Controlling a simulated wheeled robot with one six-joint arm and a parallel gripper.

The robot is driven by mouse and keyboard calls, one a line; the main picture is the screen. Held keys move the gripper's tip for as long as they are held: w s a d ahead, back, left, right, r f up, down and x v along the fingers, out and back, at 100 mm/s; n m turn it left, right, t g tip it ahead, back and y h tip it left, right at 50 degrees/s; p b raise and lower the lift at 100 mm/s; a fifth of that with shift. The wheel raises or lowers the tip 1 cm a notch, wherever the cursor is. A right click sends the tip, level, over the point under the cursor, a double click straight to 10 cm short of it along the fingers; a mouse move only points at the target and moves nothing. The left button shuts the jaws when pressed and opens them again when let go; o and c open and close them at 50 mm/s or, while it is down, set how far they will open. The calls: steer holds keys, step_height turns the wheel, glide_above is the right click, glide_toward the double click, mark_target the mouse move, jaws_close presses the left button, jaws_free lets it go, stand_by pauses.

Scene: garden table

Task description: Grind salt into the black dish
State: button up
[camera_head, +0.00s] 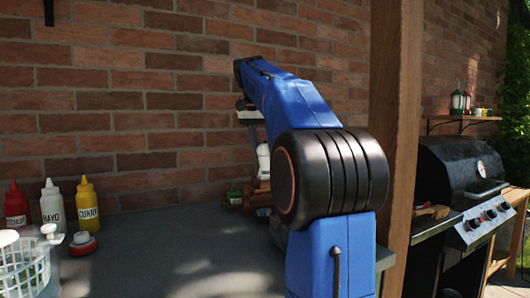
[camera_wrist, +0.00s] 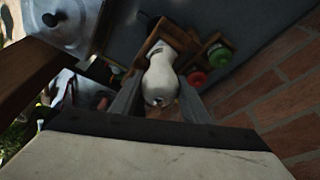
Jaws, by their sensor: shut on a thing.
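A white, rounded grinder (camera_wrist: 160,78) is between the two fingers of my gripper (camera_wrist: 158,100) in the wrist view, and the gripper is shut on it. In the head view the white grinder (camera_head: 263,158) shows beside my blue arm, above a wooden caddy (camera_head: 261,186). The caddy (camera_wrist: 146,48) is also behind the grinder in the wrist view; I cannot tell whether the grinder is clear of it. My arm hides part of this area in the head view. I cannot make out the black dish for certain.
Jars with a red lid (camera_wrist: 196,79) and a green lid (camera_wrist: 219,55) are close to the grinder. Red, white and yellow squeeze bottles (camera_head: 87,207) and a white basket (camera_head: 25,265) are at the left. A wooden post (camera_head: 397,120) stands right of my arm.

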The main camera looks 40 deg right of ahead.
steer(key=shift+n+t, duration=0.5)
steer(key=shift+n, duration=1.4)
steer(key=o, duration=1)
steer(key=shift+v, duration=3.4)
steer(key=shift+d+r, duration=0.1)
steer(key=shift+r, duration=0.05)
